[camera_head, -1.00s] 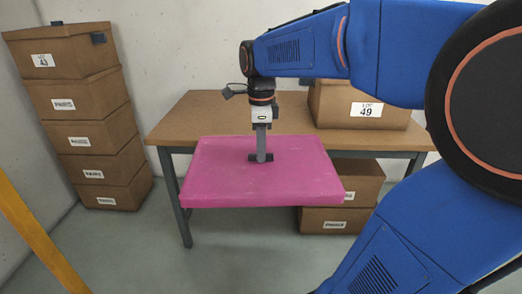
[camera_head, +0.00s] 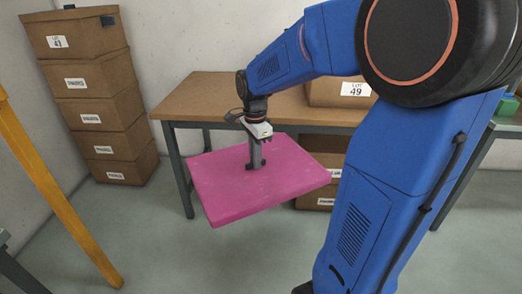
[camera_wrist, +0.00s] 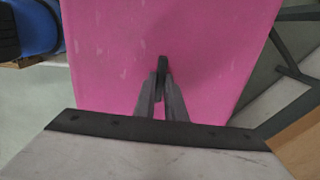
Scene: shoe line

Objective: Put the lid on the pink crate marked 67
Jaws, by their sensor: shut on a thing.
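My gripper (camera_head: 256,165) is shut on the dark handle in the middle of the pink lid (camera_head: 225,200). It holds the lid roughly level in the air, in front of the wooden table. In the wrist view the lid (camera_wrist: 110,50) fills most of the picture under the gripper (camera_wrist: 163,85), and the fingers meet at the handle. The pink crate marked 67 does not show in these frames.
A wooden table (camera_head: 185,97) stands behind the lid, with a cardboard box labelled LOT 49 (camera_head: 325,92) on it. More boxes (camera_head: 316,202) are under it. A stack of cardboard boxes (camera_head: 90,80) stands at left, near a yellow post (camera_head: 60,190). Grey floor (camera_head: 170,255) lies open in front.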

